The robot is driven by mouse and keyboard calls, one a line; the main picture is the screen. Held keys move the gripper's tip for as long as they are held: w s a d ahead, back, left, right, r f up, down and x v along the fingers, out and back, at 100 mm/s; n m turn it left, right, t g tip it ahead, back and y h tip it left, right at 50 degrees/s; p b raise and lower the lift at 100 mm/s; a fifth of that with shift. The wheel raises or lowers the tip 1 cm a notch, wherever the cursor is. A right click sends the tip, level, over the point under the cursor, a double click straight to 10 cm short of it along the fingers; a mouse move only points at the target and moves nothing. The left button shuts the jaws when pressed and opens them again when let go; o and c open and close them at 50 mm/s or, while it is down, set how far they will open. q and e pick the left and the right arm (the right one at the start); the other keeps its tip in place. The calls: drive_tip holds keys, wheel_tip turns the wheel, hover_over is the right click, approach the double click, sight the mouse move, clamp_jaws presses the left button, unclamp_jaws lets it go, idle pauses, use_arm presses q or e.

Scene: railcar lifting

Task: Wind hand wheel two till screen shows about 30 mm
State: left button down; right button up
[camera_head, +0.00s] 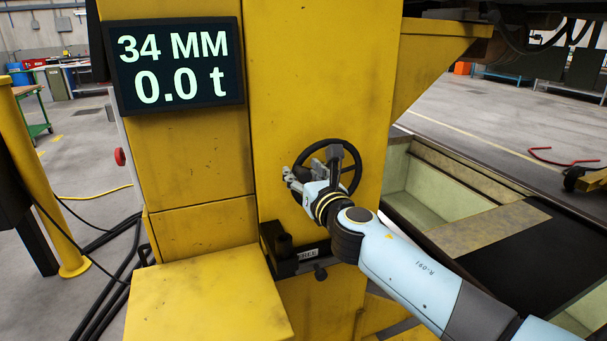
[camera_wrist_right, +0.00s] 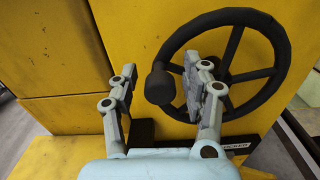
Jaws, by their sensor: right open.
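The black spoked hand wheel (camera_head: 349,153) is mounted on the yellow column (camera_head: 310,90) in the head view. It also shows in the right wrist view (camera_wrist_right: 268,72), with a dark knob (camera_wrist_right: 160,85) on its left rim. The screen (camera_head: 175,66) reads 34 MM and 0.0 t. My right gripper (camera_head: 306,170) is at the left side of the wheel. In the right wrist view its fingers (camera_wrist_right: 160,88) are apart, with the knob showing between them. I cannot tell whether a finger touches the knob or the rim. My left gripper is out of view.
A black bracket with a lever and a label (camera_head: 295,257) sits on the column below the wheel. A yellow box (camera_head: 205,298) juts out at the lower left. An open pit (camera_head: 440,185) lies to the right. Black cables (camera_head: 112,260) run along the floor at left.

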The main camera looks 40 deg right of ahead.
drive_tip(key=shift+c, duration=0.4)
clamp_jaws()
drive_tip(key=shift+w+a+f+n+b, duration=0.15)
drive_tip(key=shift+f+n+b, duration=0.1)
drive_tip(key=shift+f+n, duration=0.3)
drive_tip(key=shift+s+a+f+n+b, duration=0.15)
drive_tip(key=shift+f+n+b, duration=0.1)
drive_tip(key=shift+f+n, duration=0.25)
drive_tip(key=shift+w+a+f+n, duration=0.1)
drive_tip(key=shift+n, duration=0.45)
drive_tip(key=shift+o, duration=0.4)
unclamp_jaws()
